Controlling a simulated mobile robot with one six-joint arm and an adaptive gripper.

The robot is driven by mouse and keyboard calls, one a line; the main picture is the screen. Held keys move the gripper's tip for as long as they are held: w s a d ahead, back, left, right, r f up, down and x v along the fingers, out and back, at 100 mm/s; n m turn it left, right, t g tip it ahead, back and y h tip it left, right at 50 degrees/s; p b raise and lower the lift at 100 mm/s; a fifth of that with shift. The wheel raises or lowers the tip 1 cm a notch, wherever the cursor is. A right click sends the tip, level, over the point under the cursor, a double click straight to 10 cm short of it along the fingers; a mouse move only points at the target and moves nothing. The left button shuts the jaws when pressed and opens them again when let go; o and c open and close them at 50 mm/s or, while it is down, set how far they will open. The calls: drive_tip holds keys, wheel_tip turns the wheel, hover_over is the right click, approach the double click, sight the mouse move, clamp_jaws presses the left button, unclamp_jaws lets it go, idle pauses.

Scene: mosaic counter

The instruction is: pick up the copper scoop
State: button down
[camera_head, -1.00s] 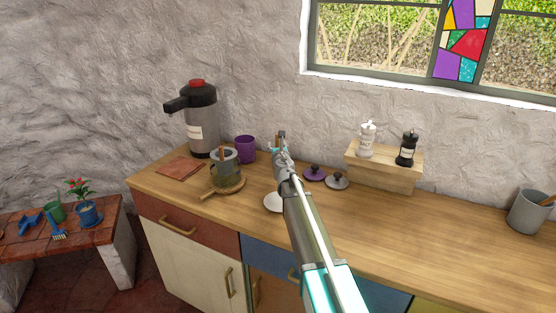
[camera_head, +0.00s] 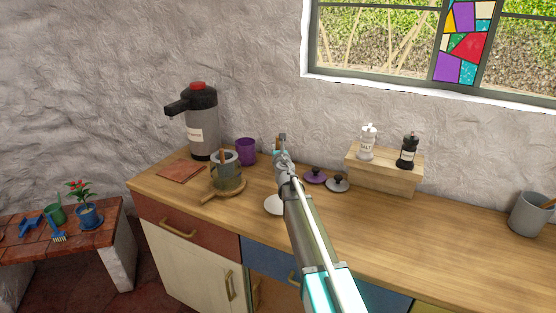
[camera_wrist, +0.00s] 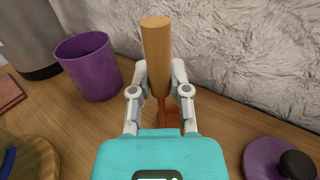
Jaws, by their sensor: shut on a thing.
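The copper scoop (camera_wrist: 157,50) shows in the wrist view as an upright wooden handle with a reddish copper part low behind my gripper. My gripper (camera_wrist: 160,78) has its two grey fingers on either side of the handle and is shut on it. The teal palm hides much of the scoop's lower end, so I cannot tell whether it touches the counter. In the head view my gripper (camera_head: 281,152) is over the back of the counter, right of the purple cup, and my arm hides most of the scoop.
The purple cup (camera_wrist: 90,66) stands close left of my gripper. A purple lid (camera_head: 315,177) and a grey lid (camera_head: 337,184) lie to the right. A grey mortar (camera_head: 225,170) and a pump flask (camera_head: 201,130) stand farther left. The rough wall (camera_wrist: 240,45) is close behind. The right counter is mostly clear.

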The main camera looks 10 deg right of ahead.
drive_tip(key=shift+r, duration=0.1)
wheel_tip(320, 180, up, 3)
drive_tip(key=p, duration=0.3)
drive_tip(key=s+d+r+p, duration=0.1)
drive_tip(key=s+r+p, duration=0.8)
drive_tip(key=s, duration=0.5)
drive_tip(key=shift+d+r+p, duration=0.3)
drive_tip(key=shift+r+p, duration=0.1)
drive_tip(key=shift+p, duration=0.1)
drive_tip(key=shift+w, duration=0.15)
